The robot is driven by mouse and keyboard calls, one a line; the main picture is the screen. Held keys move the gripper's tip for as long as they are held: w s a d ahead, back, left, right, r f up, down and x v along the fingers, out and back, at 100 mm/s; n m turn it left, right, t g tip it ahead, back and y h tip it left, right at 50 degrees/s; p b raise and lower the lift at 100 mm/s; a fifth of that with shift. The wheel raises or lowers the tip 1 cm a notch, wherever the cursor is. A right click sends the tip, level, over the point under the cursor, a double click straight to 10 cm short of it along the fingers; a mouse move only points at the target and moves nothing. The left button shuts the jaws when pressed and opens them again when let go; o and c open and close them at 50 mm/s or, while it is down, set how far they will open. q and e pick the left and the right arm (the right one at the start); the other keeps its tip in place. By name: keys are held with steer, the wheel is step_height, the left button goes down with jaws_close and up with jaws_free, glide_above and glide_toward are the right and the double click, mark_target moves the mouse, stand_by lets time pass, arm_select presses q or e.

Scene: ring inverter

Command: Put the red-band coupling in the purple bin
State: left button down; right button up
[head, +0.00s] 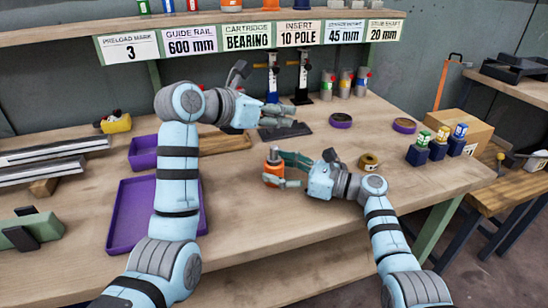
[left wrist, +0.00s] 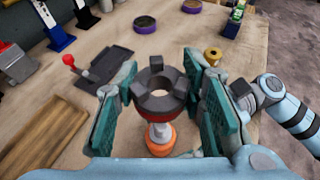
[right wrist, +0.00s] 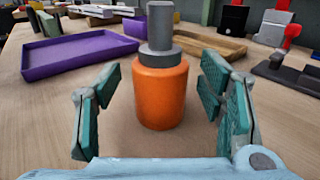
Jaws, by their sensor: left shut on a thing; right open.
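The red-band coupling (left wrist: 158,93), dark grey and toothed with a red band below, is held between the fingers of my left gripper (left wrist: 158,108) in the left wrist view. In the head view my left gripper (head: 288,120) is over the middle of the table; the coupling is not clear there. A larger purple bin (head: 112,232) and a smaller purple bin (head: 142,143) stand at the left; both look empty. My right gripper (head: 280,172) is open, its fingers either side of an orange cylinder with a grey top (right wrist: 160,90), apart from it in the right wrist view.
Dark plate (head: 285,132), purple rings (head: 340,121) and a tape roll (head: 369,161) lie on the table. Several banded cylinders (head: 345,83) stand at the back. Blue blocks (head: 437,150) and a cardboard box (head: 465,124) are right.

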mark_target(272, 148)
arm_select(q)
step_height(272, 148, down, 7)
steer(key=shift+r, duration=0.1)
step_height(272, 148, down, 2)
steer(key=p, duration=0.3)
arm_select(e)
step_height(272, 148, up, 3)
steer(key=shift+f, duration=0.1)
arm_select(q)
steer(key=shift+f, duration=0.25)
steer(key=c, duration=1.1)
jaws_free()
steer(key=shift+f, duration=0.15)
arm_select(e)
steer(key=shift+f, duration=0.1)
arm_select(q)
steer(key=shift+o, duration=0.2)
steer(key=shift+b, duration=0.35)
